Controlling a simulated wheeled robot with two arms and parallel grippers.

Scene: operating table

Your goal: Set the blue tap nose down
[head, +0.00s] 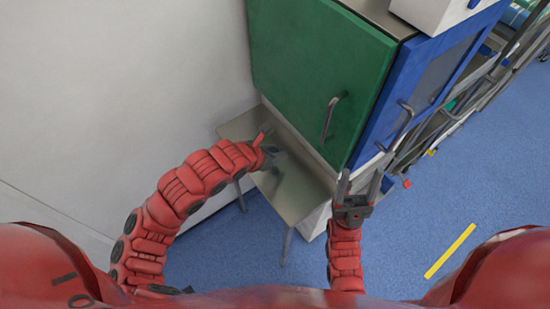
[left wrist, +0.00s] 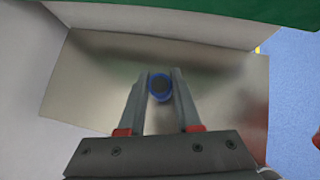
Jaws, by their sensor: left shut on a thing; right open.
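The blue tap (left wrist: 160,87) shows in the left wrist view as a small round blue rim with a dark centre. It is between the fingertips of my left gripper (left wrist: 161,78), which is shut on it. In the head view my left gripper (head: 268,144) is over the back part of a small steel table (head: 303,204). The tap cannot be made out there. Whether it touches the steel top I cannot tell. My right gripper (head: 359,180) is open and empty, to the right of the steel table.
A green cabinet door (head: 320,75) with a metal handle (head: 332,115) rises just behind the steel table. A white wall (head: 110,90) is at left. Most of the steel top is bare.

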